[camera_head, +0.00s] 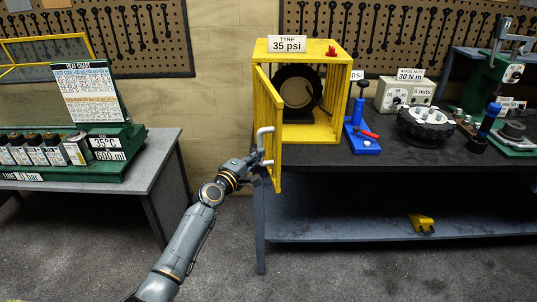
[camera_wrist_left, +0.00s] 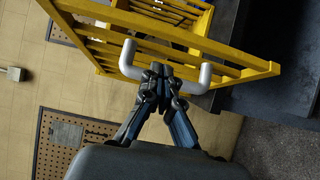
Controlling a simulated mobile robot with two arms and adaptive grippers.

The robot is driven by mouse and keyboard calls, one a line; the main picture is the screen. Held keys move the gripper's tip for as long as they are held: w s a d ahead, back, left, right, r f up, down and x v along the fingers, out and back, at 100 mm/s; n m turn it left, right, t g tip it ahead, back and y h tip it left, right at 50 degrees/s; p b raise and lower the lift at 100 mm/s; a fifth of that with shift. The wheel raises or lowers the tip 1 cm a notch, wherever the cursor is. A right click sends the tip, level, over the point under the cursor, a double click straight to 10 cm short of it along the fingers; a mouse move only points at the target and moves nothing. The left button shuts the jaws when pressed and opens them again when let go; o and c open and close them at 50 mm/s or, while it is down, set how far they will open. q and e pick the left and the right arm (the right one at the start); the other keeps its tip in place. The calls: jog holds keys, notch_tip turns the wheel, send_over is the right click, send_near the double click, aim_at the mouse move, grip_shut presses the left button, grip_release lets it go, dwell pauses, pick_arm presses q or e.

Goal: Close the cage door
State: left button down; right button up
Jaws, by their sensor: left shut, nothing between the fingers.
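The yellow cage (camera_head: 341,100) stands on the dark workbench with a black tyre (camera_head: 297,92) inside. Its yellow barred door (camera_head: 268,120) is hinged at the cage's left side and stands open, swung out towards me. A light grey U-shaped handle (camera_head: 262,140) is on the door's outer face. My left gripper (camera_head: 257,162) is at the lower part of the handle. In the left wrist view the shut fingertips (camera_wrist_left: 157,70) are at the handle (camera_wrist_left: 128,60), with nothing held between them; whether they touch it I cannot tell. My right gripper is not in view.
Floor between the tables is clear apart from my arm.

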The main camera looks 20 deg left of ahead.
aim_at(276, 148)
pick_arm(q)
jog(key=shift+w+d+p, duration=0.15)
jog(key=shift+w+d, duration=0.2)
jog(key=shift+d, duration=0.45)
jog(key=shift+w+d+p, duration=0.15)
jog(key=shift+w+d, duration=0.2)
jog(key=shift+d, duration=0.45)
jog(key=shift+d, duration=0.1)
